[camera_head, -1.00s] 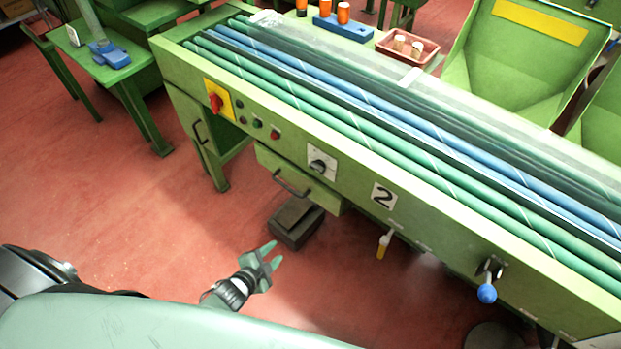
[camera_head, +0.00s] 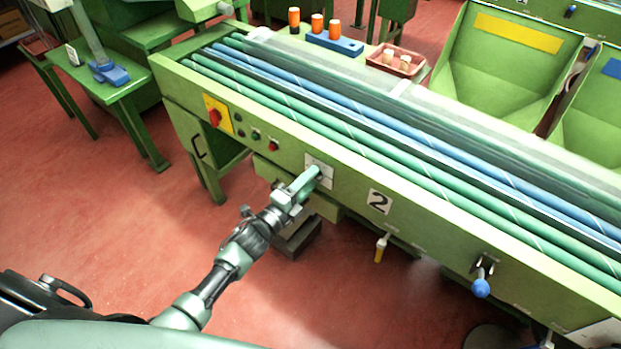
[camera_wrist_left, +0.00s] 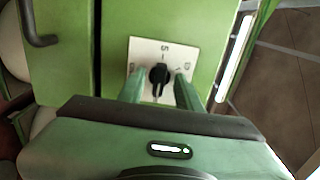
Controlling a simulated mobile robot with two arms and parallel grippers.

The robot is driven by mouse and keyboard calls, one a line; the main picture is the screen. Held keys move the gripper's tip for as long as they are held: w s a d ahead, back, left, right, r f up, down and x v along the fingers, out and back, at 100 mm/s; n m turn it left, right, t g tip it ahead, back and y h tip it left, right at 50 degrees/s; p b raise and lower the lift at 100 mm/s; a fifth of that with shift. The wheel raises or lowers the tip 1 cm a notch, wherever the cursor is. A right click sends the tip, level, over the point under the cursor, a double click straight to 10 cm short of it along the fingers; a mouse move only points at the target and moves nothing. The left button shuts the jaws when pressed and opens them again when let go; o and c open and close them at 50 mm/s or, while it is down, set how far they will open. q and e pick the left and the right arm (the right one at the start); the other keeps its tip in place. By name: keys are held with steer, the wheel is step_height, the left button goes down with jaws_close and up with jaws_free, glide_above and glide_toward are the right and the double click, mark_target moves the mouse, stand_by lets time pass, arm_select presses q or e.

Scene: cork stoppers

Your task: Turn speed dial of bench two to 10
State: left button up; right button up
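Bench two is the green bench with the "2" plate (camera_head: 380,202) on its front panel. Its speed dial is a black knob (camera_wrist_left: 159,76) on a white plate (camera_wrist_left: 150,50), with a "5" above the knob in the left wrist view. Other marks beside the knob are partly hidden by the fingers. In the head view my left gripper (camera_head: 314,180) reaches the white plate (camera_head: 319,162) and hides the knob. In the left wrist view my left gripper (camera_wrist_left: 161,82) is open, one finger on each side of the knob, with visible gaps. My right gripper is out of view.
Left of the dial are a red switch on a yellow plate (camera_head: 217,115) and small buttons (camera_head: 273,146). To the right are a yellow-tipped handle (camera_head: 380,248) and a blue-knobbed lever (camera_head: 481,287). A drawer sits below the dial. The red floor in front is open.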

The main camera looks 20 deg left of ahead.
arm_select(q)
steer(key=shift+w+d, duration=0.1)
steer(key=shift+w, duration=0.15)
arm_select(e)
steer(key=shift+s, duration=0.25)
arm_select(q)
jaws_close()
steer(key=shift+n, duration=0.3)
steer(key=n+p, duration=0.1)
steer(key=n, duration=2.2)
steer(key=shift+s+f, duration=0.1)
steer(key=shift+f, duration=0.05)
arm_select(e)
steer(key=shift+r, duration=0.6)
